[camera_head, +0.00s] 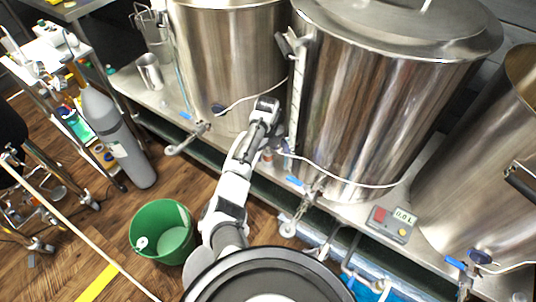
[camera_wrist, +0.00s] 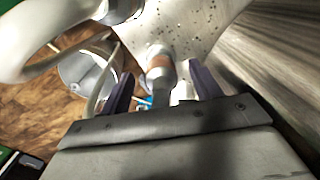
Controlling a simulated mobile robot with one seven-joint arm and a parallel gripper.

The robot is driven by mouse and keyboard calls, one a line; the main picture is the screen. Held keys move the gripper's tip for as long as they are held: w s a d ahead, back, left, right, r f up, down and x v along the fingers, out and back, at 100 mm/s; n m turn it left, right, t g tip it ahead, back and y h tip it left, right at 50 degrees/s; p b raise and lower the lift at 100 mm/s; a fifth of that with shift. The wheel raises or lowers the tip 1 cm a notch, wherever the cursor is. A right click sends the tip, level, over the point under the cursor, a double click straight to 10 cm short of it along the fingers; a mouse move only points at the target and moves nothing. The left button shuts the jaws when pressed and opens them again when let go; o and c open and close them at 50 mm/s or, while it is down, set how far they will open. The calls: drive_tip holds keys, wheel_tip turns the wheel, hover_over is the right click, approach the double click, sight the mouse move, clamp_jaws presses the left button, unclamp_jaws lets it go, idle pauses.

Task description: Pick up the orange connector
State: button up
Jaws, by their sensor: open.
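The orange connector (camera_wrist: 160,70) is a short cylinder with an orange-brown band and grey metal ends. In the wrist view it stands on the speckled metal surface, between the two dark fingers of my gripper (camera_wrist: 161,72). The fingers are open, one on each side, with visible gaps to the connector. I cannot tell how far the fingertips are above or in front of it. In the head view a small orange piece (camera_head: 267,155) shows beside the end of my arm, on the metal bench between two kettles, partly hidden.
Large steel kettles (camera_head: 382,110) stand close on both sides of my arm. Valves (camera_head: 188,139) and thin white hoses (camera_head: 330,172) stick out along the bench front. A green bucket (camera_head: 163,232) and a grey gas cylinder (camera_head: 115,135) stand on the floor to the left.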

sight(266, 154)
drive_tip(key=shift+f, duration=1.75)
drive_tip(key=c, duration=1.1)
drive_tip(key=shift+r, duration=0.1)
drive_tip(key=shift+c, duration=0.2)
drive_tip(key=shift+a+r, duration=0.15)
wheel_tip(266, 154, up, 7)
drive_tip(key=shift+f+b, duration=0.1)
drive_tip(key=shift+b, duration=0.85)
drive_tip(key=s+a+b, duration=0.2)
drive_tip(key=a, duration=0.7)
drive_tip(key=s+a+b, duration=0.2)
drive_tip(key=a, duration=0.8)
drive_tip(key=shift+a, duration=0.15)
drive_tip(key=shift+r+p, duration=1.65)
drive_tip(key=shift+r, duration=0.5)
